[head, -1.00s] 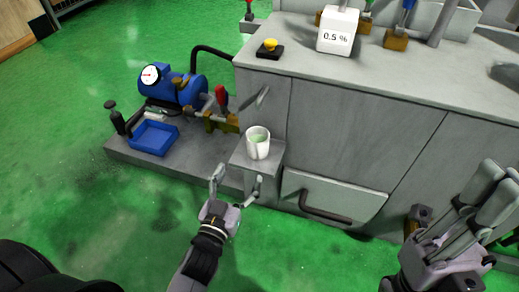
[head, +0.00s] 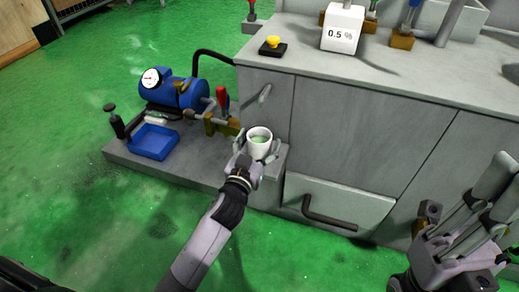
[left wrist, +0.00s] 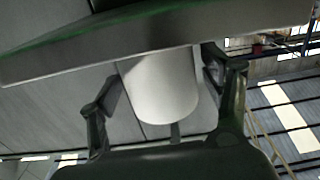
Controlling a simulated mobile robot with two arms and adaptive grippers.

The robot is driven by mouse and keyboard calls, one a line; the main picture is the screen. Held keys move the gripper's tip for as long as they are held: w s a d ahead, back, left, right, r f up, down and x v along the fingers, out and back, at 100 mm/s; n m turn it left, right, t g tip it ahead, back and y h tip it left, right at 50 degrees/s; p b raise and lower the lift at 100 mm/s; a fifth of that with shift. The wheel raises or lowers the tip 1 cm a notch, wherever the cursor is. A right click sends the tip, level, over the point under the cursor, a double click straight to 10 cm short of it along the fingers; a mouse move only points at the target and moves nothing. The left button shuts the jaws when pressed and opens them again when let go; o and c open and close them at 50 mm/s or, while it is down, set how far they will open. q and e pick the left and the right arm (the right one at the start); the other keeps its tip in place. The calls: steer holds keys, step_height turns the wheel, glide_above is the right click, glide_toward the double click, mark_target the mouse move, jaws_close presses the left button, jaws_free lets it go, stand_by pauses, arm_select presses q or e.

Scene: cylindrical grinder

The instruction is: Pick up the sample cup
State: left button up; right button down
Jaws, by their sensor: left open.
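The sample cup (head: 259,144) is white, with pale green contents, and stands upright on a small grey ledge at the front of the machine. My left gripper (head: 258,152) is open, with one finger on each side of the cup. In the left wrist view, the cup (left wrist: 163,88) shows between the two fingers of the left gripper (left wrist: 160,92), with a visible gap at the left finger. The cup's base is hidden behind the gripper in the head view. My right gripper (head: 498,190) is at the right edge, away from the cup; its jaw opening is unclear.
The grey cabinet (head: 370,140) stands right behind the cup, with a drawer handle (head: 325,215) at lower right. A valve with a red handle (head: 222,98), a blue pump (head: 178,92) and a blue tray (head: 153,142) are to the left. Green floor is clear in front.

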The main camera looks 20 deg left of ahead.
arm_select(q)
steer(key=shift+w, duration=0.1)
steer(key=c, duration=1.2)
